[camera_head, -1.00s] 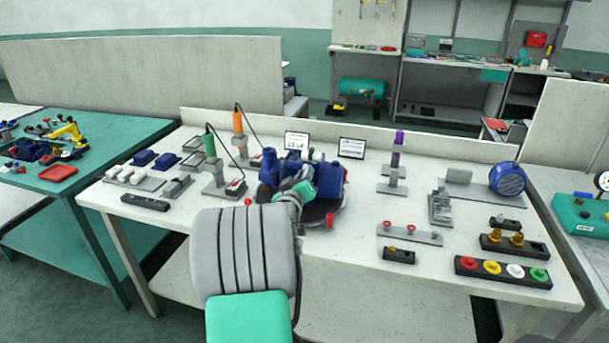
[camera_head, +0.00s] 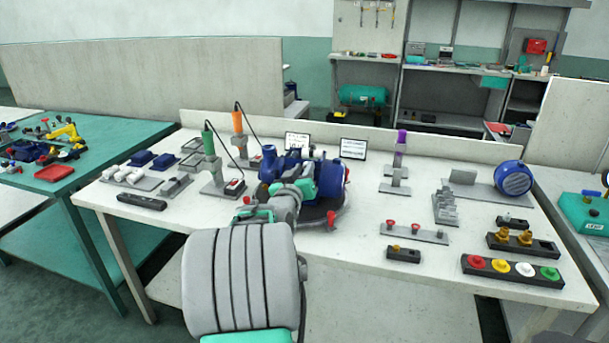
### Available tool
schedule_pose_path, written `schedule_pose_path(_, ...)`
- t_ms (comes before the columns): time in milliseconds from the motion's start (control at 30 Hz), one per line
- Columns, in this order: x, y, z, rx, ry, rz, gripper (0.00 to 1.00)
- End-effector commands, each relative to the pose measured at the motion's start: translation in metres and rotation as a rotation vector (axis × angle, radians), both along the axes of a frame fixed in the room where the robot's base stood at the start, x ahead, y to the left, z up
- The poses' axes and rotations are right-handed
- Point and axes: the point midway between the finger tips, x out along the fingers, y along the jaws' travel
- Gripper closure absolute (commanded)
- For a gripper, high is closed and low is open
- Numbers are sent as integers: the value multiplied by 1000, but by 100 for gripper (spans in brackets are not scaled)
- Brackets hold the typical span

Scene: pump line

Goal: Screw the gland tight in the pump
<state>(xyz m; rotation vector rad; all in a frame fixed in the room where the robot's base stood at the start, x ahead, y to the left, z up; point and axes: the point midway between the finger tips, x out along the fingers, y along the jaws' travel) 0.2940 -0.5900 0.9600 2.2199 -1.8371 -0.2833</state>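The blue pump (camera_head: 268,163) stands on a dark round base (camera_head: 335,213) at the middle of the bench, with red knobs at the base's rim. My arm reaches to it from the front and covers much of its near side. My gripper's fingers are hidden at the pump behind the grey and teal wrist links, so I cannot see whether they are open or shut. No gland can be made out in the pump from here. Small brass fittings (camera_head: 524,238) stand on a black block at the right.
Green (camera_head: 208,142) and orange (camera_head: 238,122) tools on stands are left of the pump. The front bench edge is mostly clear.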

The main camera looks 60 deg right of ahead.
Motion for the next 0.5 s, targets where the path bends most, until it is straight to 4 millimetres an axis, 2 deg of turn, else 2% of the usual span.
schedule_pose_path(133,-1,0,-2,3,3,-2,63)
schedule_pose_path(333,-2,0,-3,3,9,-4,63)
schedule_pose_path(500,-2,0,0,-35,222,-4,63)
